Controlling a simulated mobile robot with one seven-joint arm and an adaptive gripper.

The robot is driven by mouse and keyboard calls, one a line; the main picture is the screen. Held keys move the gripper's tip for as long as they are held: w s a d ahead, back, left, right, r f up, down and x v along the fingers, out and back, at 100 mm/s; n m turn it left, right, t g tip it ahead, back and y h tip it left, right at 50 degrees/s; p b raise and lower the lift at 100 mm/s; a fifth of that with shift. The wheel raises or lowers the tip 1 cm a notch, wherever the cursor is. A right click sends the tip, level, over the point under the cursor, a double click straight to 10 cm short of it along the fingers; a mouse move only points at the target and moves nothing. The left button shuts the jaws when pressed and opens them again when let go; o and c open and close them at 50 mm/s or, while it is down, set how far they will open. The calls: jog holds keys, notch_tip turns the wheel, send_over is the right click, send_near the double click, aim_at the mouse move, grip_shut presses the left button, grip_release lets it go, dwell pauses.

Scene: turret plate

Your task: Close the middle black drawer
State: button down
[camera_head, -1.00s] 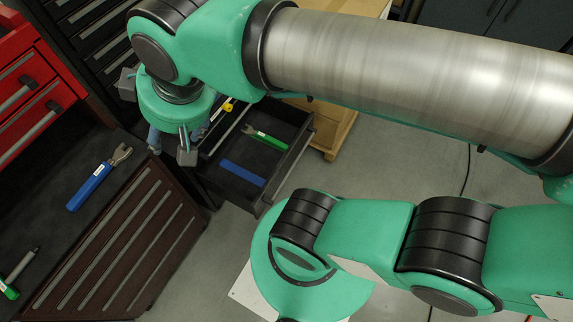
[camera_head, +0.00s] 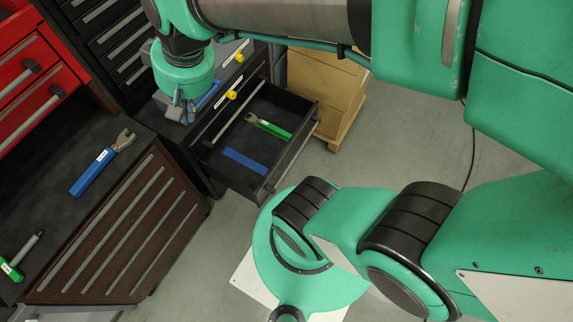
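A black drawer (camera_head: 246,185) stands pulled out from a dark cabinet in the middle of the view. Inside it lie a green-handled tool (camera_head: 268,127) and a blue bar (camera_head: 245,162). The drawer's front edge and handle (camera_head: 290,158) face right and down. My gripper (camera_head: 180,108) points down at the cabinet top, left of and behind the open drawer, apart from its front. The fingers are small and partly hidden beneath the green wrist, so their opening is unclear.
A blue-handled tool (camera_head: 102,163) lies on the dark worktop (camera_head: 75,205) at left. A red drawer unit (camera_head: 30,75) stands at upper left. A wooden crate (camera_head: 325,90) stands right of the open drawer. Grey floor (camera_head: 415,145) is free to the right.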

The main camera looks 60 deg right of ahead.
jog(key=s+d+f+m+t+y+b, duration=0.1)
jog(key=d+f+m+y, duration=0.2)
jog(key=d+f+m, duration=0.8)
jog(key=s+d+f+m+t+y, duration=0.1)
jog(key=s+d+f+m+y, duration=0.2)
jog(key=d+f, duration=1.3)
jog(key=s+f+m+t+h, duration=0.2)
jog(key=s+f+m, duration=0.3)
jog(key=f, duration=0.5)
jog(key=s+f+m+t+h+b, duration=0.1)
jog(key=s+f+m+t+h, duration=0.1)
jog(key=s+f+m, duration=0.4)
jog(key=s+f+m+t+h, duration=0.2)
jog(key=s+f+m, duration=0.4)
jog(key=f, duration=1)
jog(key=shift+s+d+f+m+t+h, duration=0.2)
jog(key=shift+d+f+m+t+h, duration=0.15)
jog(key=shift+m, duration=0.45)
jog(key=shift+w, duration=0.15)
